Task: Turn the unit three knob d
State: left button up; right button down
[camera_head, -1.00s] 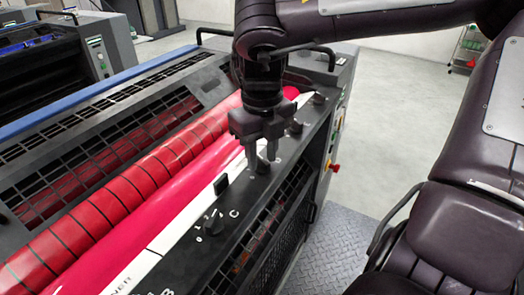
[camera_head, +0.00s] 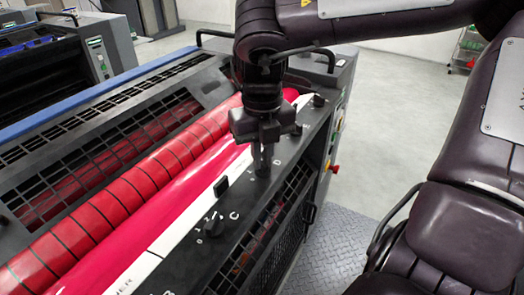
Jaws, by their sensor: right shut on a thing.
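The ink unit's dark panel (camera_head: 196,248) runs diagonally beside the red rollers. Knob d (camera_head: 262,171) is a small black knob on this panel, beside a partly covered letter D. My right gripper (camera_head: 263,160) points down from above and is shut on knob d, its fingers hiding much of the knob. Knob c (camera_head: 214,227) stands nearer, beside the letter C, with small numbers around it. My left gripper is not in view.
Another knob (camera_head: 319,101) is at the far end. A red button (camera_head: 334,168) is on the unit's end face. Metal floor plates (camera_head: 325,255) lie to the right.

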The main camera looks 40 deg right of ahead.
jog(key=m, duration=0.2)
jog(key=shift+m, duration=0.4)
jog(key=m, duration=0.3)
jog(key=shift+m, duration=0.4)
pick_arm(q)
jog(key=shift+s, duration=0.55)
pick_arm(e)
jog(key=shift+d, duration=0.1)
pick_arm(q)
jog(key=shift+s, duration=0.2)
pick_arm(e)
jog(key=shift+m, duration=0.4)
jog(key=c, duration=1.6)
grip_release()
jog(key=shift+o, duration=0.5)
jog(key=shift+s, duration=0.1)
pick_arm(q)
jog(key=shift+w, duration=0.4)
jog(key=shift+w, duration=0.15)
